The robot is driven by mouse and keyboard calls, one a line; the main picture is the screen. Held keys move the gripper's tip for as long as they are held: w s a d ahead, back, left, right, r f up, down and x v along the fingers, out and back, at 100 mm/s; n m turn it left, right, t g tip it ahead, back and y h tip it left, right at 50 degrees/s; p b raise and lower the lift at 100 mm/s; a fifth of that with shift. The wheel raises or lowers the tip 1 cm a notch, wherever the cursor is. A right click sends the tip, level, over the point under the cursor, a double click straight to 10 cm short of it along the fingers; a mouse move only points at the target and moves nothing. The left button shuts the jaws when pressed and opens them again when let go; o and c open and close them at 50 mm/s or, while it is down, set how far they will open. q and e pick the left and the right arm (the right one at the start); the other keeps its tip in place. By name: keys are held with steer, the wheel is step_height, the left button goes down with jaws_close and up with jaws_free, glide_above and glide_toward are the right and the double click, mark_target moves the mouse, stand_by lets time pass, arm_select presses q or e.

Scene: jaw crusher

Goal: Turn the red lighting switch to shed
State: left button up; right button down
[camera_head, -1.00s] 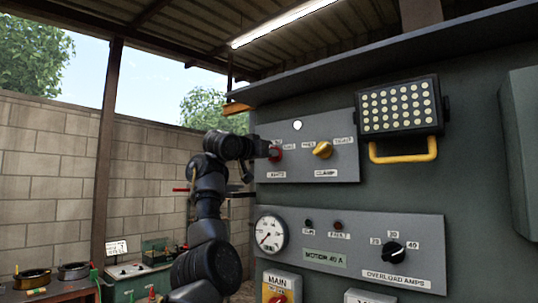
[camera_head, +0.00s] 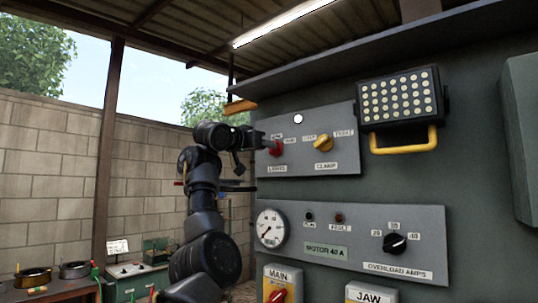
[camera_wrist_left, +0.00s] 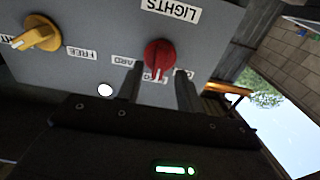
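The red lighting switch (camera_head: 276,148) is a round knob on the upper grey panel, above the LIGHTS label. It also shows in the left wrist view (camera_wrist_left: 160,53), where the picture is turned over. A white mark on the knob points down in that view, towards a small label partly hidden by my fingers. My left gripper (camera_head: 262,141) is at the knob from the left. In the left wrist view my left gripper (camera_wrist_left: 158,72) is open, one finger on each side of the knob's lower part. Whether they touch it is unclear. My right gripper is not in view.
A yellow CLAMP knob (camera_head: 323,144) sits to the right on the same panel. A lamp (camera_head: 402,100) with a yellow handle (camera_head: 404,146) juts out further right. Below are a gauge (camera_head: 270,228) and a black overload knob (camera_head: 395,244). A shelf (camera_head: 380,50) overhangs the panel.

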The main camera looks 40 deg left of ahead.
arm_select(q)
steer(key=s+b, duration=0.4)
steer(key=s, duration=0.3)
steer(key=shift+s, duration=0.3)
steer(key=shift+w+d, duration=0.1)
steer(key=shift+d, duration=0.05)
